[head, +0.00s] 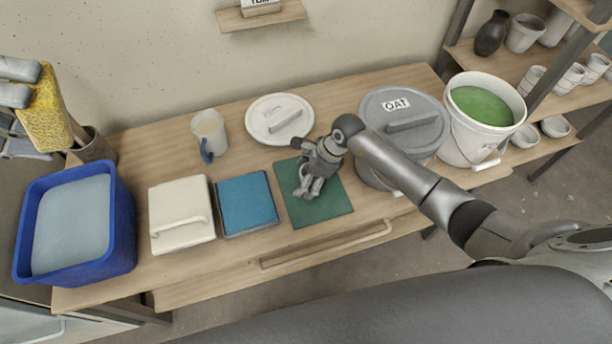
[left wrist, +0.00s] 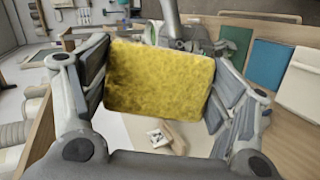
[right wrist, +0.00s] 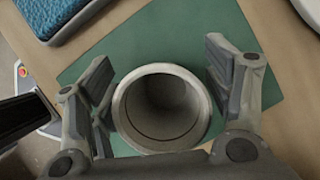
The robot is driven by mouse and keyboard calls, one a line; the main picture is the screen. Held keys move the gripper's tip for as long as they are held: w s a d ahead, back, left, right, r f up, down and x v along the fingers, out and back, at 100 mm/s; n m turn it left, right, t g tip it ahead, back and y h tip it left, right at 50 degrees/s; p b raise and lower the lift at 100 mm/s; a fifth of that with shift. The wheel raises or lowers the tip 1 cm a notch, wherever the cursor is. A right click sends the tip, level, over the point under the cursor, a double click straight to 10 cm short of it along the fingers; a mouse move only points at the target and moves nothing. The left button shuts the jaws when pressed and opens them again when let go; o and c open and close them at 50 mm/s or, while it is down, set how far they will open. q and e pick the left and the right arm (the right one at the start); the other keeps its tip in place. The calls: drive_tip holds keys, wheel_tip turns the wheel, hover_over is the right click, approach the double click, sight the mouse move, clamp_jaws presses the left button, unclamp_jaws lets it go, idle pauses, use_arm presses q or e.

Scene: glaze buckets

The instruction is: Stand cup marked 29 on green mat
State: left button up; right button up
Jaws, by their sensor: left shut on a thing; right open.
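A pale grey cup (right wrist: 162,108) appears upright on the green mat (right wrist: 270,100), seen from above in the right wrist view, its mouth open and empty. My right gripper (right wrist: 160,95) is open, with one finger on each side of the cup. No number shows on it from here. In the head view my right gripper (head: 310,180) is over the green mat (head: 325,207) and mostly hides the cup. My left gripper (head: 18,98) is shut on a yellow sponge (head: 46,108), held high above the table's left end; the sponge fills the left wrist view (left wrist: 160,80).
A blue-handled jug (head: 208,130) and white lid (head: 279,118) stand behind. A grey lidded bucket (head: 405,140) and open green-glaze bucket (head: 470,135) are right.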

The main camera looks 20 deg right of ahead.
drive_tip(key=v, duration=1.1)
drive_tip(key=shift+w+d+r, duration=0.1)
drive_tip(key=shift+r, duration=0.1)
drive_tip(key=shift+d+r, duration=0.1)
drive_tip(key=shift+r, duration=0.3)
